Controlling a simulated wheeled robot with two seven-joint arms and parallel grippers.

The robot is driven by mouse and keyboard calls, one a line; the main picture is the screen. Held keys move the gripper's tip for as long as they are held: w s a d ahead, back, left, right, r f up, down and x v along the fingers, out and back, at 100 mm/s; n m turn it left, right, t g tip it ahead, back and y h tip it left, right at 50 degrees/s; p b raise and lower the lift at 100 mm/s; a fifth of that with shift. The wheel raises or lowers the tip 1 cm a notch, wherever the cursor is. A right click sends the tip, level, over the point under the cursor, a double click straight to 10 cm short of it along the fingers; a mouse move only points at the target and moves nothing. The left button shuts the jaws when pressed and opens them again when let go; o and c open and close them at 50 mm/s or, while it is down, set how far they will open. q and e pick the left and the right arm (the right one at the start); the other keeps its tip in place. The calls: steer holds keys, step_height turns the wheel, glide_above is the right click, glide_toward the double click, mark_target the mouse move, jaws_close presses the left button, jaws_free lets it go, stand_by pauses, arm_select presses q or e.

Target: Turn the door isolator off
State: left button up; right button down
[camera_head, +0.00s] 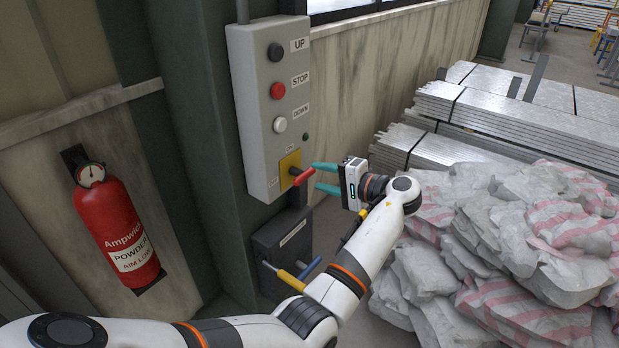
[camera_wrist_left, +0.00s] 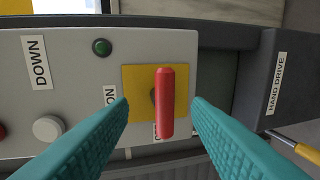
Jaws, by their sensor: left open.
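The door isolator is a red handle (camera_head: 303,177) on a yellow plate (camera_head: 290,165) at the bottom of the grey control box. In the left wrist view the red handle (camera_wrist_left: 165,100) stands upright in the picture across the yellow plate (camera_wrist_left: 187,92). An ON label (camera_wrist_left: 110,95) is left of the plate; another label at the handle's lower end is partly hidden. My left gripper (camera_head: 317,177) is open, with its teal fingers pointing at the handle. In the wrist view the fingers (camera_wrist_left: 160,104) lie either side of it, with gaps. My right gripper is out of view.
The control box (camera_head: 258,100) carries UP, STOP and DOWN buttons. Below is a dark hand drive box (camera_head: 270,240) with a yellow-ended lever (camera_head: 285,277). A red extinguisher (camera_head: 118,230) hangs left. Piled sacks (camera_head: 500,240) and stacked metal planks (camera_head: 510,115) fill the right.

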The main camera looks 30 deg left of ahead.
arm_select(q)
steer(key=b+v, duration=0.1)
steer(key=v, duration=0.5)
steer(key=shift+d, duration=0.1)
